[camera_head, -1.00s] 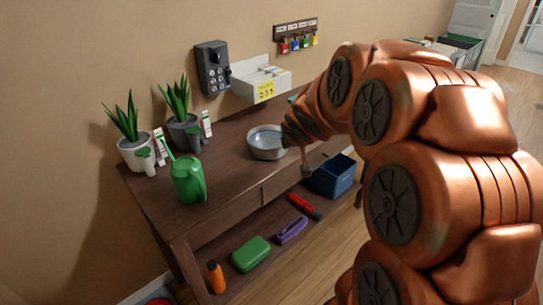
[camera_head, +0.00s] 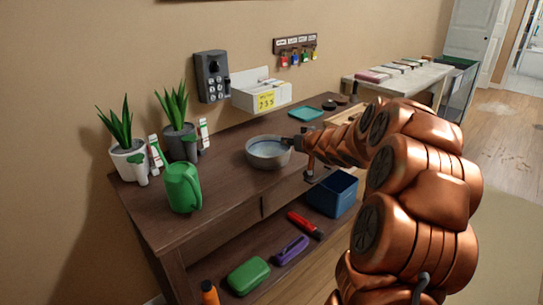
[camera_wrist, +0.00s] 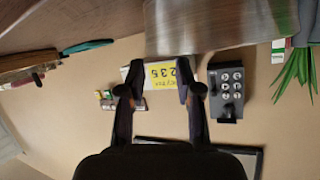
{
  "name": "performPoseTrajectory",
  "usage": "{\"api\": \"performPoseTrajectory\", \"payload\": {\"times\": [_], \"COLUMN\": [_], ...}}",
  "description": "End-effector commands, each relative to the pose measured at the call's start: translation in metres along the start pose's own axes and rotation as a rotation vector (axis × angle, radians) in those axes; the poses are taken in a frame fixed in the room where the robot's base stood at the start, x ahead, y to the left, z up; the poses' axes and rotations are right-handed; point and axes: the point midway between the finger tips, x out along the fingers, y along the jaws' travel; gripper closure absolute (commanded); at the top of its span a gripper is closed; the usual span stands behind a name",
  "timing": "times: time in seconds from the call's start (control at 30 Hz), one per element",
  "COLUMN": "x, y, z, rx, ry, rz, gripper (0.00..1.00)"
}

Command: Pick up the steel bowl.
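The steel bowl (camera_head: 268,152) stands upright on the dark wooden table (camera_head: 235,185). In the head view my gripper (camera_head: 300,148) is at the bowl's right rim; I cannot tell whether it touches. In the wrist view, which is upside down, the bowl's metal side (camera_wrist: 215,28) fills the top middle, close to the fingertips. My gripper's two fingers (camera_wrist: 157,85) are apart, with only the wall and a yellow-labelled box seen between them. The far side of the fingers is hidden in the head view.
A green watering can (camera_head: 183,187) and two potted plants (camera_head: 128,158) (camera_head: 180,140) stand left of the bowl. A white box (camera_head: 262,95) and a keypad (camera_head: 212,76) are on the wall behind. A blue bin (camera_head: 333,193) is below right.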

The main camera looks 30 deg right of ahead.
Motion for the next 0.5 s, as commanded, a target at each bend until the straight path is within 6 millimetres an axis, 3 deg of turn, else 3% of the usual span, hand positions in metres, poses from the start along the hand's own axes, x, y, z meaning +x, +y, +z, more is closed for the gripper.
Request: {"api": "performPoseTrajectory", "payload": {"times": [0.5], "x": [0.045], "y": [0.015], "z": [0.004], "rx": [0.009], "ry": [0.003], "rz": [-0.003], "gripper": [0.66]}}
